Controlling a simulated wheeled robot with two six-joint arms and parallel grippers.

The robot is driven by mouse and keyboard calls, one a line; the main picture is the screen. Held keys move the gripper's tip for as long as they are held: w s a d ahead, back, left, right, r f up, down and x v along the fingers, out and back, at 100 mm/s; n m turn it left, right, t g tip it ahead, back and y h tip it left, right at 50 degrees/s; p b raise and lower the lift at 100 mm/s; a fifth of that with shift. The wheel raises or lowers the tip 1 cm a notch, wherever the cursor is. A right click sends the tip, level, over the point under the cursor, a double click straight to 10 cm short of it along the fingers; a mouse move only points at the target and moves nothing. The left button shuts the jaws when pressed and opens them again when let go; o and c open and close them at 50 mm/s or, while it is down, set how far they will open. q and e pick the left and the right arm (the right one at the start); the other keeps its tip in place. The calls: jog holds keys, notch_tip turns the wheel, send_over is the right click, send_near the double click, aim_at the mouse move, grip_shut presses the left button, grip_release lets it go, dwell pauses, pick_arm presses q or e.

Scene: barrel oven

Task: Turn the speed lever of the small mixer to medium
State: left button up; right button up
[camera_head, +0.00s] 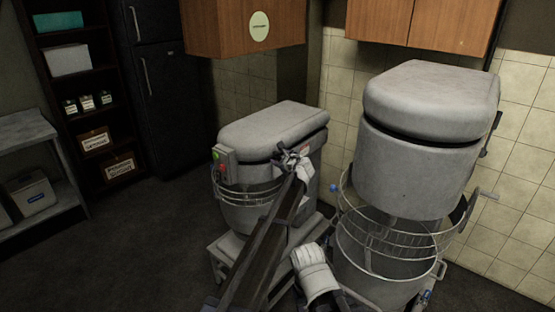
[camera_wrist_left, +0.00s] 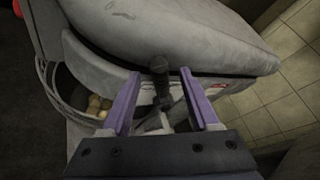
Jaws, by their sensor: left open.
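The small mixer (camera_head: 262,135) is the grey machine left of the large one, with a wire guard (camera_head: 240,192) around its bowl. Its side also fills the top of the left wrist view (camera_wrist_left: 180,30). The dark speed lever (camera_wrist_left: 159,66) stands out from that side. My left gripper (camera_wrist_left: 159,74) is open, its purple fingers on either side of the lever, with a gap visible to each. In the head view my left gripper (camera_head: 290,157) is at the mixer's near side, and the lever is hard to make out there.
A control box with green and red buttons (camera_head: 223,163) is on the small mixer's front. The large mixer (camera_head: 420,160) with its wire guard stands close on the right. Pale round pieces (camera_wrist_left: 97,104) lie in the small mixer's bowl. The floor (camera_head: 140,230) at left is clear.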

pick_arm(q)
grip_shut()
dwell(0.4)
dwell(0.9)
